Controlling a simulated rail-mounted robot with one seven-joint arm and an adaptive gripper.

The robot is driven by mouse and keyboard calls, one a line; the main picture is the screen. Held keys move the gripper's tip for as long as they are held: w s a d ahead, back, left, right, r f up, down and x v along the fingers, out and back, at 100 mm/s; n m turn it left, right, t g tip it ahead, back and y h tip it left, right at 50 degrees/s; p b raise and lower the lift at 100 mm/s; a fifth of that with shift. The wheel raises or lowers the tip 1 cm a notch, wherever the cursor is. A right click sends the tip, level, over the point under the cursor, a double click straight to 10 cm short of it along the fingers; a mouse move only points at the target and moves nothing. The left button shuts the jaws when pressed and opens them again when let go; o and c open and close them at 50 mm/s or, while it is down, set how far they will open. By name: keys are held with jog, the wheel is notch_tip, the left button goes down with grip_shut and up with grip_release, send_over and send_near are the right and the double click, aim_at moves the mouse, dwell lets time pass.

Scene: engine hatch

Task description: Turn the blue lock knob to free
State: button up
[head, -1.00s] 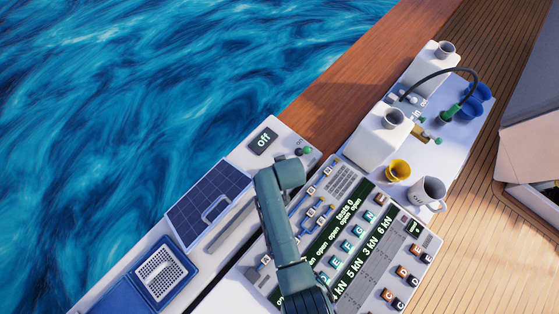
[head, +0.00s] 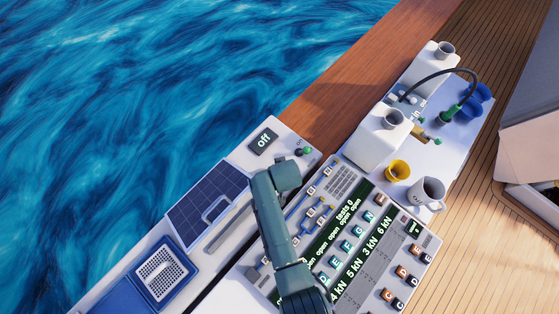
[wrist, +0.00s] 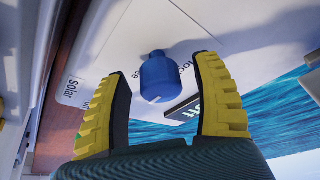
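The blue lock knob (wrist: 158,78) shows in the wrist view, standing out from a white panel (wrist: 215,22). Lettering beside it is partly hidden; parts of "lock" and "free" can be made out. My gripper (wrist: 163,70) is open, with one yellow ridged finger on each side of the knob. Gaps show between the knob and both fingers. In the head view my arm covers this area, and neither the knob nor the fingers can be seen there.
A dark "off" display (head: 263,141) and a green-tipped switch (head: 306,150) are near my arm. A solar panel (head: 207,188) with a handle and a blue-framed grille (head: 160,275) lie left. A button console (head: 370,262), yellow cup (head: 398,169) and grey mug (head: 428,191) are right.

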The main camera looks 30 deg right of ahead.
jog(key=shift+r, duration=0.2)
jog(key=shift+r, duration=0.35)
jog(key=v, duration=1.1)
jog(key=shift+s, duration=0.2)
